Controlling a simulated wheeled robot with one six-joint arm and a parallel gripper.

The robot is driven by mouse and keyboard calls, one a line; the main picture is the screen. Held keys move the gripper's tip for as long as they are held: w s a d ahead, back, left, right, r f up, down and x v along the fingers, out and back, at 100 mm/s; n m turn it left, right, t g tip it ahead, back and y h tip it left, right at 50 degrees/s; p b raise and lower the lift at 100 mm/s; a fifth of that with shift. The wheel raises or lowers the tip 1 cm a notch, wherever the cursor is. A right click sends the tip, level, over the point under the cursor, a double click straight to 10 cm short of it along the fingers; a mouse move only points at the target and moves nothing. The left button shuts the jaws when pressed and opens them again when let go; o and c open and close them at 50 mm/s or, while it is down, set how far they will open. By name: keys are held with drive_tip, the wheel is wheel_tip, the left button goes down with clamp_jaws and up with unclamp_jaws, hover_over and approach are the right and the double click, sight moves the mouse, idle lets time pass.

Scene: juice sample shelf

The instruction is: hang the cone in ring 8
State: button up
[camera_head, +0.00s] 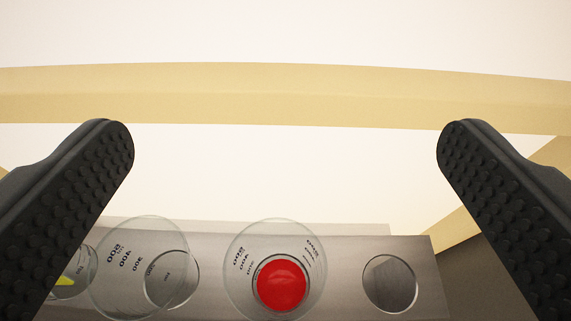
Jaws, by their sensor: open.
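My gripper (285,130) is open and empty, with one black studded finger at each side of the view. Below and between the fingers is a grey metal plate (345,262) with round rings. A clear cone with black graduation marks and red contents (281,285) sits at a ring in the middle. A clear cone with no coloured contents (122,285) is left of it, over another ring. Something yellow (68,281) shows at a ring further left, partly hidden by the left finger. An empty ring (390,284) is at the right. No ring numbers are visible.
A pale beige bar (285,95) crosses the view behind the fingertips. A white surface (290,175) fills the space beyond the plate. The plate's right end (436,280) is near the right finger, with a beige edge (462,232) beside it.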

drive_tip(key=v, duration=1.6)
drive_tip(key=s+f+t, duration=0.1)
drive_tip(key=s+f, duration=0.2)
drive_tip(key=s, duration=1.5)
drive_tip(key=s+f+t, duration=0.1)
drive_tip(key=s+f, duration=0.4)
drive_tip(key=s, duration=0.3)
drive_tip(key=s+f+t, duration=0.1)
drive_tip(key=s+f, duration=0.4)
drive_tip(key=s, duration=0.4)
drive_tip(key=shift+a+f, duration=0.15)
drive_tip(key=shift+f, duration=0.15)
drive_tip(key=shift+c, duration=0.4)
